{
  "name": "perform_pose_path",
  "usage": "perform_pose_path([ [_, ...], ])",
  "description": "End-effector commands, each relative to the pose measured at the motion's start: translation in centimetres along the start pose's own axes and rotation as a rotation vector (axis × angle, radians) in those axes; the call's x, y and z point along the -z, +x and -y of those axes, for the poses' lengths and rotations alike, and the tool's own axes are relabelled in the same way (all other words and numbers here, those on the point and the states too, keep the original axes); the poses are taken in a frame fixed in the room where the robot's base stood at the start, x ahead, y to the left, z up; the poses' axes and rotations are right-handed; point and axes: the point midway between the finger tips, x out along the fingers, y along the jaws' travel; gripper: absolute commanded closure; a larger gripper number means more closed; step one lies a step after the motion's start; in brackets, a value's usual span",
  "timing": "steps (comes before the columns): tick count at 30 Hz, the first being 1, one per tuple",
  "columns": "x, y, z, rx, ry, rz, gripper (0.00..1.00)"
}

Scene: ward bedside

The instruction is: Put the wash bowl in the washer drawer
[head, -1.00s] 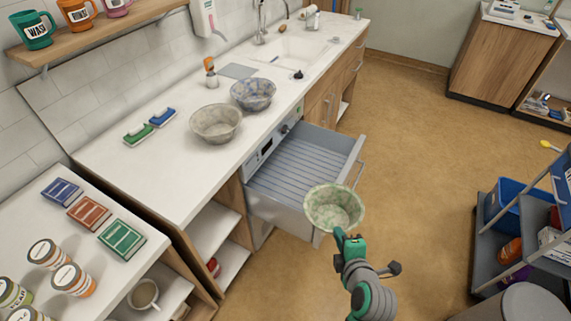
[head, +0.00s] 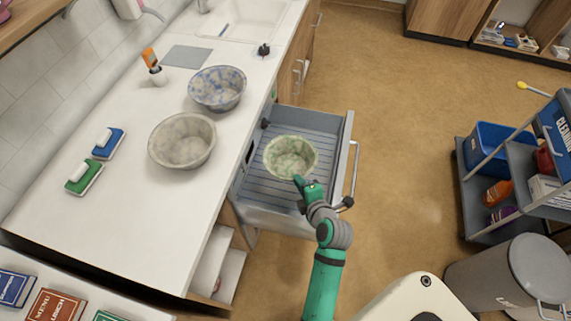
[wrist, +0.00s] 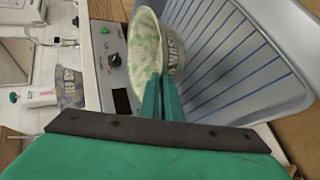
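The wash bowl (head: 290,157) is green and cream mottled, and my gripper (head: 303,183) is shut on its near rim. In the wrist view the bowl (wrist: 146,48) sits between the two green fingers (wrist: 162,92), tilted, with part of a dark label showing. The washer drawer (head: 285,205) is pulled open below the counter, with a grey ribbed floor and a handle on its right side. In the head view the bowl appears over the drawer's interior. I cannot tell whether it touches the ribbed floor (wrist: 225,70).
A grey-beige bowl (head: 182,141) and a blue-mottled bowl (head: 217,89) stand on the counter (head: 115,185). A trolley (head: 480,200) and a grey bin (head: 510,265) stand right. Floor between is clear.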

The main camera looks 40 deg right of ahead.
Motion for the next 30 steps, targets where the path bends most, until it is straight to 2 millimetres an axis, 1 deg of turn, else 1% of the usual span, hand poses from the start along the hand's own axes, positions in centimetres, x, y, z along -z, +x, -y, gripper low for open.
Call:
perform_pose_path([
  [1,-0.4,1.1,-0.3,-0.002,0.0,0.0,1.0],
  [10,-2.4,7.8,-0.8,-0.002,0.0,-0.001,1.0],
  [15,-3.3,11.1,0.9,0.001,0.002,0.0,1.0],
  [19,-3.8,12.8,1.6,0.0,0.003,0.001,1.0],
  [26,-4.1,14.4,2.3,0.001,0.002,0.001,1.0],
  [30,-4.2,15.4,4.1,0.002,0.003,0.001,1.0],
])
